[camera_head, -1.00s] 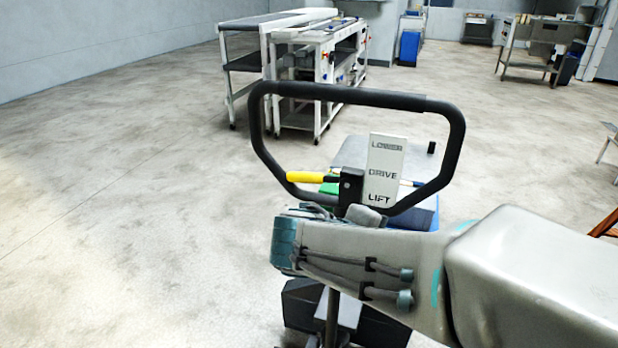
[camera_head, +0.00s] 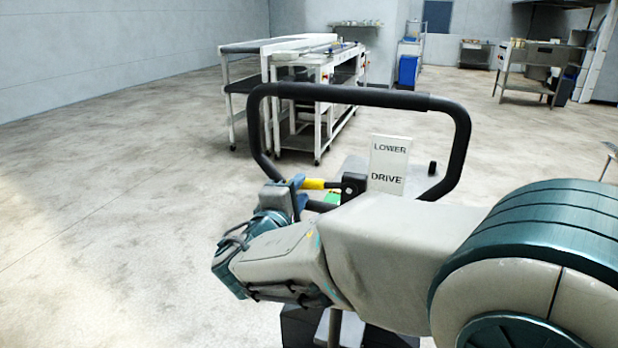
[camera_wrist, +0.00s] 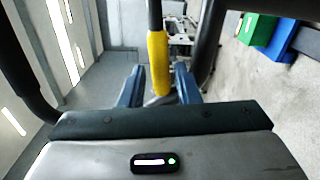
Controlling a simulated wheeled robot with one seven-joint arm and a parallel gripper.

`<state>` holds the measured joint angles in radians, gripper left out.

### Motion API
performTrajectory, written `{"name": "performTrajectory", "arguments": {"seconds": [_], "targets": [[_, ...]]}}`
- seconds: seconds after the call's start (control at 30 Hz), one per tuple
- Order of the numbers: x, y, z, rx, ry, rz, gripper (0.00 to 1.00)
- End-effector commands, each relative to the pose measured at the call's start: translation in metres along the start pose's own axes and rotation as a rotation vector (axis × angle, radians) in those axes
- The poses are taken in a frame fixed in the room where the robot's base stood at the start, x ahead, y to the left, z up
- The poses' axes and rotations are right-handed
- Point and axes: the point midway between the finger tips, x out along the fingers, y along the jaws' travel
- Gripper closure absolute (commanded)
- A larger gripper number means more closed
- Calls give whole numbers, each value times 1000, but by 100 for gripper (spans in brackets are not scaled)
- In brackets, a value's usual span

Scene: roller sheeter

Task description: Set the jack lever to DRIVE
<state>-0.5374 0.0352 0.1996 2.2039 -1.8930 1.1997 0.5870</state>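The jack lever has a yellow grip (camera_head: 318,184) that points left from a black pivot block beside the label plate (camera_head: 389,160). The plate reads LOWER and DRIVE; its lower part is hidden by my arm. In the head view the yellow grip appears roughly level with the word DRIVE. My gripper (camera_head: 298,188) is at the left end of the grip. In the wrist view the yellow grip (camera_wrist: 158,62) lies between the two blue fingers of my gripper (camera_wrist: 159,85), with a gap on both sides, so the fingers are open around it.
The jack's black handle loop (camera_head: 350,95) surrounds the lever and plate, close to my arm. Green and blue boxes (camera_wrist: 258,28) show in the wrist view. A white machine with a cart (camera_head: 315,85) stands behind. The floor at left is clear.

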Motion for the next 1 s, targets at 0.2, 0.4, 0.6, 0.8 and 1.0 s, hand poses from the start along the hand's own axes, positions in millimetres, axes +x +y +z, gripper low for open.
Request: {"name": "performTrajectory", "arguments": {"seconds": [0.2, 0.4, 0.6, 0.8, 1.0], "targets": [[40, 0, 1, 0, -3, -2, 71], [57, 0, 0, 0, -1, -1, 71], [59, 0, 0, 1, 0, -1, 71], [59, 0, 0, 1, 0, -1, 93], [60, -1, 1, 4, -3, -1, 100]]}}
